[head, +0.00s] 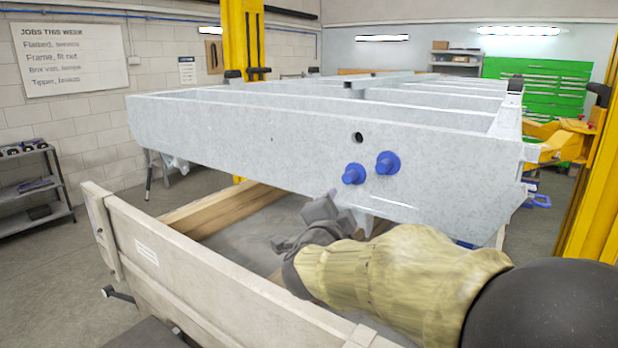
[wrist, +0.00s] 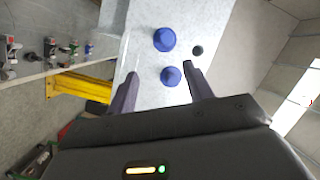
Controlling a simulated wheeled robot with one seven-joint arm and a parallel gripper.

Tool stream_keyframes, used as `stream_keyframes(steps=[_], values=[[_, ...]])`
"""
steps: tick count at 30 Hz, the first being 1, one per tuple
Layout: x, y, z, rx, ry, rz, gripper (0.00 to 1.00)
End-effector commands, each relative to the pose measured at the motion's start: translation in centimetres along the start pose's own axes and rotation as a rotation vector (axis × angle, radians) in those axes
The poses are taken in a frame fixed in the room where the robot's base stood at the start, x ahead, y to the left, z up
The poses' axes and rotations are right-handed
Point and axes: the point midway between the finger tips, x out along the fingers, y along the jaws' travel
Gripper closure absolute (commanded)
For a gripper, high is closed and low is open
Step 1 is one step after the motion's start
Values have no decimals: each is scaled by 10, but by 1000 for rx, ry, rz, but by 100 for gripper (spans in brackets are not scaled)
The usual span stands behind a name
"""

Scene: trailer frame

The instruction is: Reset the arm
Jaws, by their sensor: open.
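My gripper (wrist: 157,84) is open in the wrist view, with its two dark fingers apart and nothing between them that I can see held. In the head view my arm wears a tan sleeve, and my gripper (head: 326,207) is low in front of the galvanised trailer frame (head: 230,128). Two blue plugs sit in the frame's end face, a left one (head: 353,174) and a right one (head: 388,163). In the wrist view the blue plugs (wrist: 164,40) (wrist: 171,76) show beyond the fingertips, next to an open dark hole (wrist: 197,50).
A pale dropside panel (head: 200,265) stands in front at the left, with timber beams (head: 225,208) behind it. Yellow lift posts (head: 243,60) (head: 597,200) flank the frame. A shelf rack (head: 32,190) is at the far left, and a green tool cabinet (head: 545,88) at the back right.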

Motion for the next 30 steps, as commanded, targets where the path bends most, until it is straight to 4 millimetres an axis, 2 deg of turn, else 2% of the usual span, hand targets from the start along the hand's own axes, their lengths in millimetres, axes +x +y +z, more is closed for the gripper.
stream_keyframes(steps=[5, 10, 14, 18, 21, 25, 30], values=[[-1, 60, 31, -285, -279, 36, 49], [-26, 136, 53, -550, -569, 119, 49], [-63, 202, 58, -743, -804, 211, 49], [-114, 270, 47, -922, -1054, 329, 49], [-146, 304, 35, -1015, -1198, 399, 49], [-169, 324, 25, -1073, -1296, 449, 49], [-172, 327, 23, -1084, -1312, 455, 49]])
